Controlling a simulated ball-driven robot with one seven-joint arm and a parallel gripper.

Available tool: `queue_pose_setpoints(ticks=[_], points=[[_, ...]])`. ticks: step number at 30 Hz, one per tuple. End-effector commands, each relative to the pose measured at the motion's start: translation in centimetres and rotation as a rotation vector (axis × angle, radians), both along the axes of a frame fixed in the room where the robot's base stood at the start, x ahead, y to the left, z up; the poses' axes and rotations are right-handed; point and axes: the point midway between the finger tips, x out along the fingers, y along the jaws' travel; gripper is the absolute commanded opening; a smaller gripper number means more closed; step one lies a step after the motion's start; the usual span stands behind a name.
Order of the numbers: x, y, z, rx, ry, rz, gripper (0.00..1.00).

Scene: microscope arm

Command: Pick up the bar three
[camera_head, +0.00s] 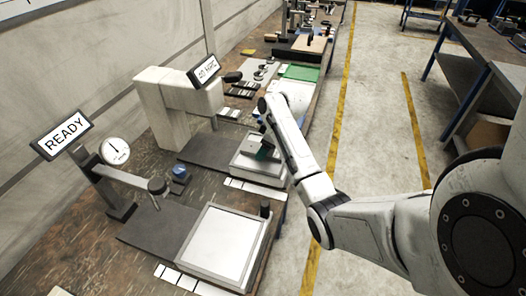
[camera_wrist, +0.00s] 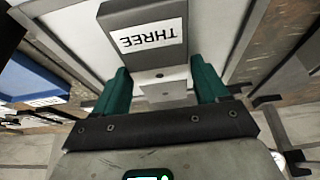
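The bar three is a dark grey block with a white label reading THREE (camera_wrist: 150,36), upside down in the wrist view. It lies over a pale plate. My gripper (camera_wrist: 160,76) has two teal fingers spread apart, pointing at the bar's near end. A small pale block (camera_wrist: 163,92) shows between the fingers; I cannot tell whether it belongs to the bar. Contact is not clear.
A larger pale tray (camera_head: 226,246) stands in front, beside a dial gauge (camera_head: 115,151) and a READY sign (camera_head: 62,134). A white machine (camera_head: 165,105) with a tilted sign stands behind left. A blue bin (camera_wrist: 30,78) shows in the wrist view.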

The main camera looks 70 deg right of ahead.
Motion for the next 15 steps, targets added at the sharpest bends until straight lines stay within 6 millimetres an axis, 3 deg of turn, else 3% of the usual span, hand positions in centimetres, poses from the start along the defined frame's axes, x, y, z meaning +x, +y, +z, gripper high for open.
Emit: queue_pose_setpoints(ticks=[2, 15], points=[[0.0, 0.0, 0.01, 0.0, 0.0, 0.0, 0.65], [0.0, 0.0, 0.03, 0.0, 0.0, 0.0, 0.23]])
